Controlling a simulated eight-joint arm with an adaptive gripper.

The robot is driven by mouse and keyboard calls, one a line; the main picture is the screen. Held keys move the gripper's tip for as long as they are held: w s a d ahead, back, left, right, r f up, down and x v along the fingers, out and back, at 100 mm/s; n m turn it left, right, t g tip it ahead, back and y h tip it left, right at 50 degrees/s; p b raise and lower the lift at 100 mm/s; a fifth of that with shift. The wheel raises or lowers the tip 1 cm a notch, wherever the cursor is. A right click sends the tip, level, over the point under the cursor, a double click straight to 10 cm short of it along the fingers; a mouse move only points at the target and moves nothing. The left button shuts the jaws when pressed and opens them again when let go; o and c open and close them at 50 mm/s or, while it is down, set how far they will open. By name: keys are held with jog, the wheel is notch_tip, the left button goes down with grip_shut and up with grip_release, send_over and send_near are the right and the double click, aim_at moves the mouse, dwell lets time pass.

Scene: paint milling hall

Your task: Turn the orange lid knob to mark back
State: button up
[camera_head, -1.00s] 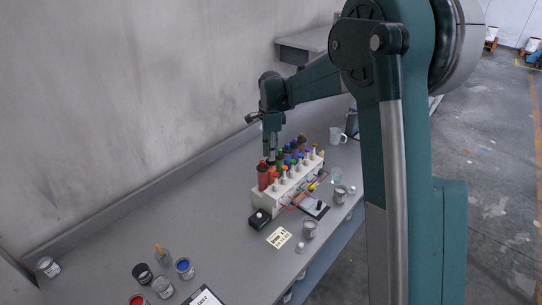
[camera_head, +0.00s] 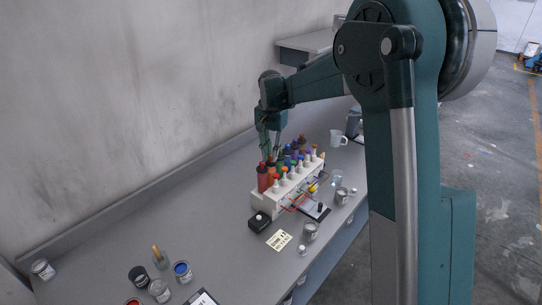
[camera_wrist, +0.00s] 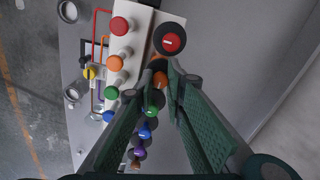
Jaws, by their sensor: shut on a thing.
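A white rack (camera_head: 262,203) on the bench holds a back row of coloured lidded canisters and a front row of small coloured knobs. In the wrist view the orange lid knob (camera_wrist: 160,79) is in the back row, between the red lid (camera_wrist: 171,40) and the green lid (camera_wrist: 153,111). My gripper (camera_wrist: 167,72) is over it from above, with one green finger on each side, shut on the orange lid knob. The fingers partly cover it. In the head view my gripper (camera_head: 271,156) is at the rack's back row. I cannot read the knob's marks.
The red canister (camera_head: 263,177) stands close beside my gripper. A front orange knob (camera_wrist: 113,63) is separate from the lid. The bench behind the rack is clear.

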aim_at(271, 156)
jog(key=n, duration=0.4)
jog(key=shift+n+b, duration=0.3)
jog(key=n, duration=0.4)
jog(key=shift+n, duration=0.3)
jog(key=n, duration=0.4)
jog(key=shift+b, duration=0.4)
jog(key=shift+n, duration=2.4)
jog(key=o, duration=0.9)
jog(key=shift+r, duration=6)
